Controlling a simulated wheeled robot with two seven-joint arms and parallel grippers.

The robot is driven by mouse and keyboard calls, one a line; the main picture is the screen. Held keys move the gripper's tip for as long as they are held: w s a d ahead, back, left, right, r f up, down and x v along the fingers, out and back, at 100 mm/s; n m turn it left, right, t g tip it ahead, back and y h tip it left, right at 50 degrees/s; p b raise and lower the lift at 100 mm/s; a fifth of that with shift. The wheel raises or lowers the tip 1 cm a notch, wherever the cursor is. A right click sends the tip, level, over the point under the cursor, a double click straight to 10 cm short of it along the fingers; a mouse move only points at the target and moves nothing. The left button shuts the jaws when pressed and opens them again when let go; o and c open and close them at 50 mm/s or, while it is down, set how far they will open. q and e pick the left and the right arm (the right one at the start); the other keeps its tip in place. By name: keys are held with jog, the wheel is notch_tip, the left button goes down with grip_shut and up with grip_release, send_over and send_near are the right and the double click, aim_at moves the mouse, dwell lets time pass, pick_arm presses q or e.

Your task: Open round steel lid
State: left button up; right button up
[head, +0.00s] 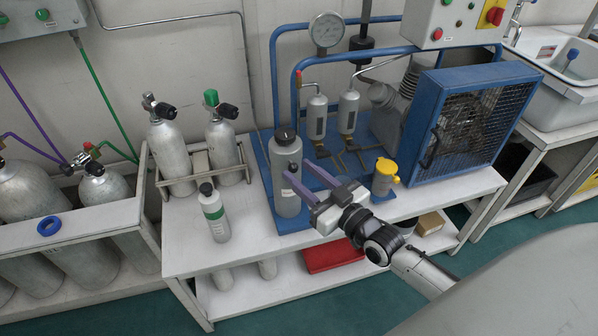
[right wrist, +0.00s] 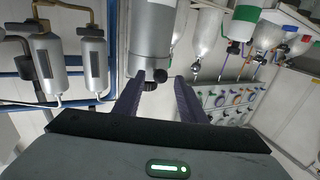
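A grey steel cylinder (head: 286,188) stands upright on the bench's blue base. The right gripper (right wrist: 158,82) looks open and empty. My left gripper is out of view.
A yellow-capped container (head: 384,178) stands to the right, near my right wrist. Behind are a pressure gauge (head: 326,31), blue pipes and a caged fan (head: 470,125). Tanks stand at left.

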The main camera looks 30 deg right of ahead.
jog(key=shift+w+a, duration=0.1)
jog(key=shift+w, duration=0.55)
grip_shut()
